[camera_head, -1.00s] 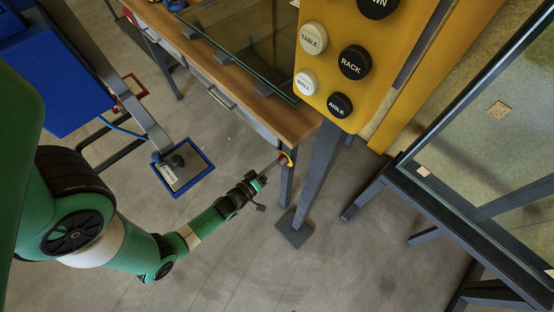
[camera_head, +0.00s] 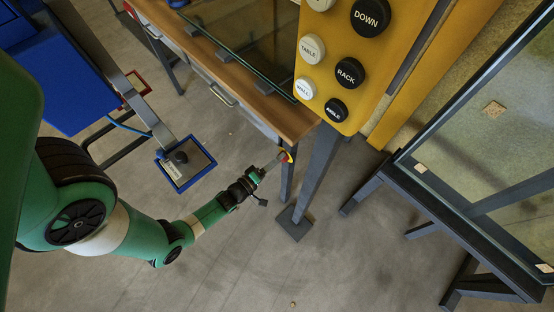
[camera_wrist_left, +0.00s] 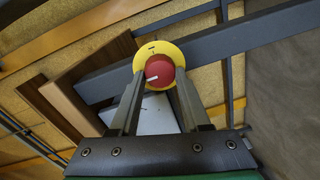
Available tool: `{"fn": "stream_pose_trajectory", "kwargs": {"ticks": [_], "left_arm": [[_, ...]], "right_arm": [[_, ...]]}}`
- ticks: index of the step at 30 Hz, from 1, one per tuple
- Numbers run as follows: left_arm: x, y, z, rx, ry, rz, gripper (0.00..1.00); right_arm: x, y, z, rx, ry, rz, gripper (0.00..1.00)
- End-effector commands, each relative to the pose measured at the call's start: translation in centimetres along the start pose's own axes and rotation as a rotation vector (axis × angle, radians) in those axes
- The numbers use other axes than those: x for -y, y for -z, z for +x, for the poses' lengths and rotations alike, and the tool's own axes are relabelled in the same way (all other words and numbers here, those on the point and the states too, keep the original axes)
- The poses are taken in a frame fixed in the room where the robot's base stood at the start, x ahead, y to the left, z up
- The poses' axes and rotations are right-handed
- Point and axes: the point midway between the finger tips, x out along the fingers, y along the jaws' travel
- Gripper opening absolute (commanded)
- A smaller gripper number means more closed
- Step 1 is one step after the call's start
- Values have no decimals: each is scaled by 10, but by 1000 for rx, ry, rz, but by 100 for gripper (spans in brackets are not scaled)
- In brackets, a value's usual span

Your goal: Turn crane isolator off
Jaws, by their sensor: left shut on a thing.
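The isolator is a red knob (camera_wrist_left: 160,70) on a round yellow plate (camera_wrist_left: 172,50), facing my left wrist camera. A pale line on the knob lies nearly level, toward its left side. In the head view the yellow plate (camera_head: 291,156) shows small, at the table's near corner by a leg. My left gripper (camera_head: 281,158) reaches it from the lower left. In the left wrist view its two fingers (camera_wrist_left: 158,84) are shut on the knob, one on each side. The plate's lettering is too small to read. My right gripper is not in view.
A yellow pendant (camera_head: 336,76) with round black and white buttons hangs close above the table corner (camera_head: 306,123). Grey floor is open below.

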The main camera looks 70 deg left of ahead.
Motion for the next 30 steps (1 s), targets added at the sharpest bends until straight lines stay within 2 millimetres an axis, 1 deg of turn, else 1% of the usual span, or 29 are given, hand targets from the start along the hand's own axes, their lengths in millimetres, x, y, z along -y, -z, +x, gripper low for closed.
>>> {"fn": "stream_pose_trajectory", "kwargs": {"ticks": [2, 3, 7, 15, 19, 23, 27, 30], "left_arm": [[1, 0, 0, -1, 2, -3, 0], [1, 0, 0, -1, 2, -3, 54], [0, 0, 0, -1, 2, -2, 77], [0, 0, 0, -1, 1, -1, 77], [-1, 1, -9, -2, 4, 0, 77], [-3, 1, -33, -2, 6, -2, 77], [-3, 4, -71, -9, 9, -1, 77], [-2, 3, -93, -10, 7, -2, 77]], "right_arm": [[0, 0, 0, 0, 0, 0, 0], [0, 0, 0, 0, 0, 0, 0], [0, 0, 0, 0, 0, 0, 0], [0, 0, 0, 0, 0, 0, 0], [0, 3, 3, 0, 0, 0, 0], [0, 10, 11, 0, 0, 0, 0], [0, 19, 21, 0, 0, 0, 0], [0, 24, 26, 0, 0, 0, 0]]}}
